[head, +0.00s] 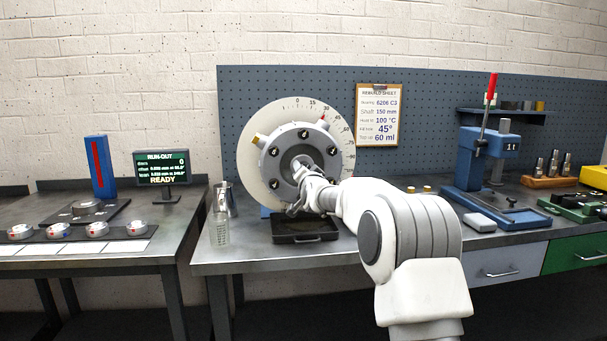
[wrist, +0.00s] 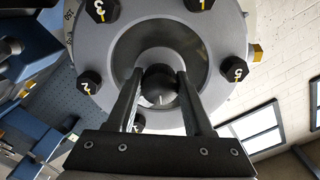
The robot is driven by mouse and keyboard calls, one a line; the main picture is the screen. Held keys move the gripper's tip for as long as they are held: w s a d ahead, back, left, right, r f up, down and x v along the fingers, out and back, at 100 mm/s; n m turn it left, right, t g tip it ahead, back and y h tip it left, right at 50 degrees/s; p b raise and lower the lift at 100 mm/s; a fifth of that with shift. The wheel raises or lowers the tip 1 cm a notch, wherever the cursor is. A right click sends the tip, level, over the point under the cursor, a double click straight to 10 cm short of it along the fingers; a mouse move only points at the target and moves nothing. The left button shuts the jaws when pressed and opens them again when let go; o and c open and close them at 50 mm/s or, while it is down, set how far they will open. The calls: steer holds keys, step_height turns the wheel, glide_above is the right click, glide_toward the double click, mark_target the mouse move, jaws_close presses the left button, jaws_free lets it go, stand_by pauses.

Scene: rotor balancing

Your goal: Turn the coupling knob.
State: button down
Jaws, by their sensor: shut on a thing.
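The coupling knob (wrist: 160,86) is a small dark round piece at the centre of the grey rotor hub. My gripper (wrist: 160,93) is shut on it, one finger on each side, in the wrist view. The hub (wrist: 228,45) is a grey disc with black numbered bolts around its rim; 1, 2, 3 and 5 can be read. In the head view the hub (head: 280,155) sits before a large pale dial (head: 252,165) with degree marks. My gripper (head: 303,166) reaches its centre there, and my wrist hides the knob.
A black tray (head: 305,238) lies below the rotor. A clear measuring cup (head: 219,232) and a metal jug (head: 226,198) stand to its left. A blue press (head: 485,160) stands right on the bench. A run-out display (head: 162,167) reads READY on the left bench.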

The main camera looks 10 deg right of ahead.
steer(key=n+b, duration=0.1)
steer(key=n, duration=0.4)
steer(key=shift+n, duration=0.4)
steer(key=shift+d, duration=0.1)
stand_by(0.3)
steer(key=shift+c, duration=1.5)
jaws_free()
steer(key=s+p, duration=0.1)
steer(key=s, duration=1.6)
steer(key=shift+s, duration=0.25)
